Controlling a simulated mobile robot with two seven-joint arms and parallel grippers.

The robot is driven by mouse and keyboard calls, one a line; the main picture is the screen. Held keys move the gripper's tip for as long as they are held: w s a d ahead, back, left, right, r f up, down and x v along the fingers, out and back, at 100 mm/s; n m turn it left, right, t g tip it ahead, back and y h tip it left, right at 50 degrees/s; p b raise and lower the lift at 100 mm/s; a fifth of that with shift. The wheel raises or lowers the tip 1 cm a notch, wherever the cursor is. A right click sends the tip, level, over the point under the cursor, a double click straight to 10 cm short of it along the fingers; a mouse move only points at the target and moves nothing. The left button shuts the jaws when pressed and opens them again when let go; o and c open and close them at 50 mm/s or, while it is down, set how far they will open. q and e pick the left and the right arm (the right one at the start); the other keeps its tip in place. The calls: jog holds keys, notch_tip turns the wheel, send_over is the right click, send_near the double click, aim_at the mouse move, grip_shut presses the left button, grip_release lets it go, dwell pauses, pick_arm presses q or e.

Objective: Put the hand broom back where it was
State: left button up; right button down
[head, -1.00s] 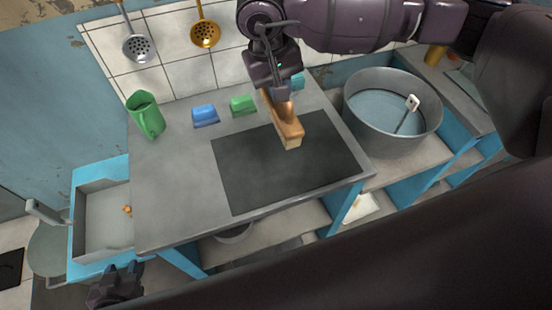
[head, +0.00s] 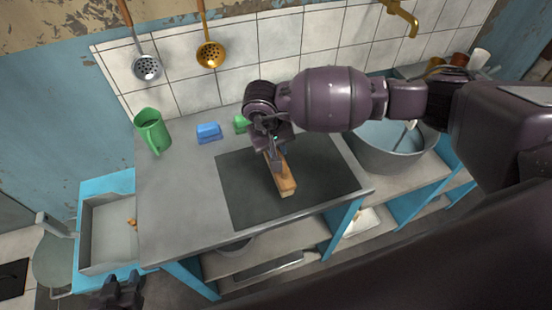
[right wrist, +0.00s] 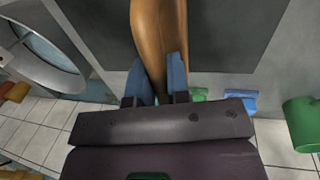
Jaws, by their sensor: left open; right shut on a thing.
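The hand broom (head: 284,178) has a brown wooden handle and a pale end. It is over the dark plate (head: 245,195) on the grey counter; I cannot tell whether it touches the plate. My right gripper (head: 274,156) is shut on its handle, which also shows between the blue fingers in the right wrist view (right wrist: 158,45). My left gripper (head: 118,288) is open and empty at the bottom left, low in front of the counter.
A green mug (head: 152,132), a blue block (head: 208,132) and a partly hidden green block (head: 240,123) stand along the counter's back. A large grey basin (head: 385,155) is at the right, a grey tray (head: 108,235) at the left. Two ladles hang on the tiled wall. The counter's left part is clear.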

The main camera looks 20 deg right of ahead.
jog(key=shift+f, duration=2.65)
pick_arm(q)
jog(key=shift+s+a+f, duration=0.1)
jog(key=shift+s, duration=0.3)
pick_arm(e)
jog(key=shift+f, duration=0.15)
jog(key=c, duration=1.1)
grip_release()
pick_arm(q)
jog(key=shift+w, duration=0.25)
